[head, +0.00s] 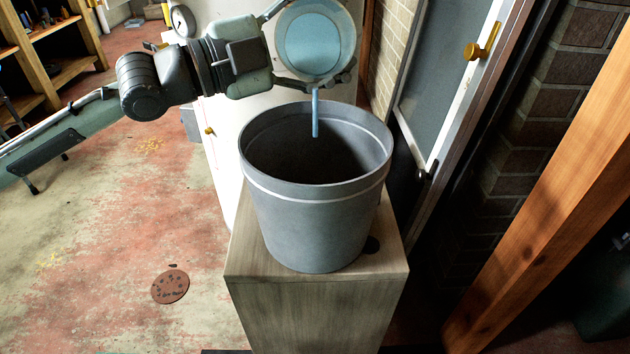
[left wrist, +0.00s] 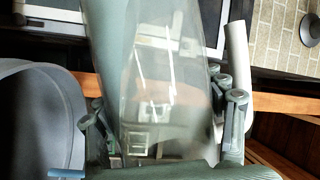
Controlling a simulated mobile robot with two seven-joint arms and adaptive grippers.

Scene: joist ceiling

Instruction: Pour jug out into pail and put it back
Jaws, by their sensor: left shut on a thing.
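The clear jug (head: 318,12) is held tilted above the grey pail (head: 315,225), its open mouth facing the head camera. Pale blue liquid (head: 312,50) shows inside it, and a thin blue stream (head: 315,115) falls from its lower lip into the pail. My left gripper (head: 305,52) is shut around the jug's sides. In the left wrist view the see-through jug (left wrist: 155,75) sits between the two fingers, with the pail (left wrist: 38,115) at the left. The pail stands upright; its inside is dark and the liquid level cannot be made out. My right gripper is not in view.
The pail stands on a narrow wooden pedestal (head: 305,300) with little bare top around it. A door with a brass handle (head: 482,48), a brick wall and a slanting wooden post (head: 555,190) stand at the right. Open floor (head: 120,230) lies at the left, with wooden shelves behind.

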